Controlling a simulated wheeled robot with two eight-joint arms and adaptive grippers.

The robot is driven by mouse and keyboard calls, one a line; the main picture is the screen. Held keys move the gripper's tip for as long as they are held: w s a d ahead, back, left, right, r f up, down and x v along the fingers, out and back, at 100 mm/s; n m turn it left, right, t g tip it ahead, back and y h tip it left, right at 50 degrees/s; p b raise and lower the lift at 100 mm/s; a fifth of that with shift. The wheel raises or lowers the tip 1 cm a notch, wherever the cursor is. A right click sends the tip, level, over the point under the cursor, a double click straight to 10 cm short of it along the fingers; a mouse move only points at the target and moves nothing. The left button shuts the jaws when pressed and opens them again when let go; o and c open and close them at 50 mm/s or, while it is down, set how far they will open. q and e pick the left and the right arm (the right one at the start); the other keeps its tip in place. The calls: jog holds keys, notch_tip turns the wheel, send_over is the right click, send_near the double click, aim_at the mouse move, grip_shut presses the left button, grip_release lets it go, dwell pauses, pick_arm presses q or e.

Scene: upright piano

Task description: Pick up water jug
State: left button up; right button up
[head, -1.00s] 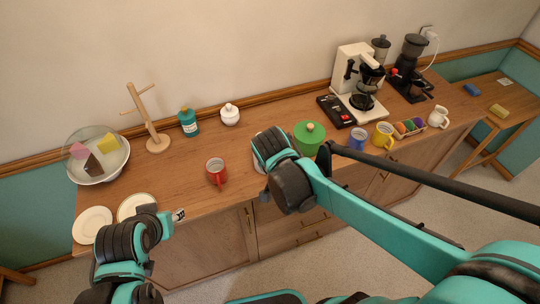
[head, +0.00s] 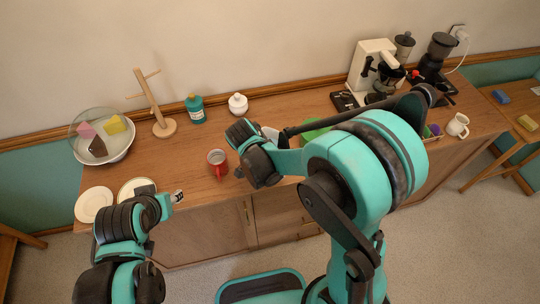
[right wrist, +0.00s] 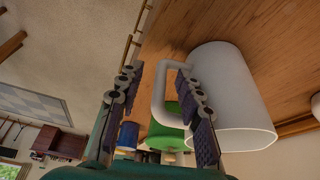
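The water jug (right wrist: 235,95) is a plain pale grey-white cylinder with a looped handle (right wrist: 157,95), large in the right wrist view. My right gripper (right wrist: 160,72) is open, with one finger on the outer side of the handle and the other at the handle's opening. A gap shows between the fingers and the handle bar. In the head view my right arm hides nearly all of the jug; only a pale sliver (head: 270,133) shows. My left gripper (head: 177,197) is over the counter's front edge by the plates, its fingers too small to read.
A red mug (head: 217,163) stands just left of my right wrist on the wooden counter (head: 185,155). A green pot (right wrist: 168,128) and a blue mug (right wrist: 128,135) are close beyond the handle. A coffee maker (head: 372,62) stands farther right.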

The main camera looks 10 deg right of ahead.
jog(key=shift+w+d+f, duration=0.1)
jog(key=shift+d+f, duration=0.15)
jog(key=shift+f, duration=0.35)
grip_shut()
jog(key=shift+r, duration=0.2)
jog(key=shift+r+p, duration=0.45)
jog(key=shift+r, duration=0.65)
jog(key=shift+r+p, duration=0.35)
jog(key=shift+r, duration=0.6)
jog(key=s+d+r+p, duration=0.3)
jog(key=s+d+r, duration=0.3)
jog(key=d, duration=0.3)
jog(key=shift+s+r, duration=0.25)
jog(key=shift+s, duration=0.45)
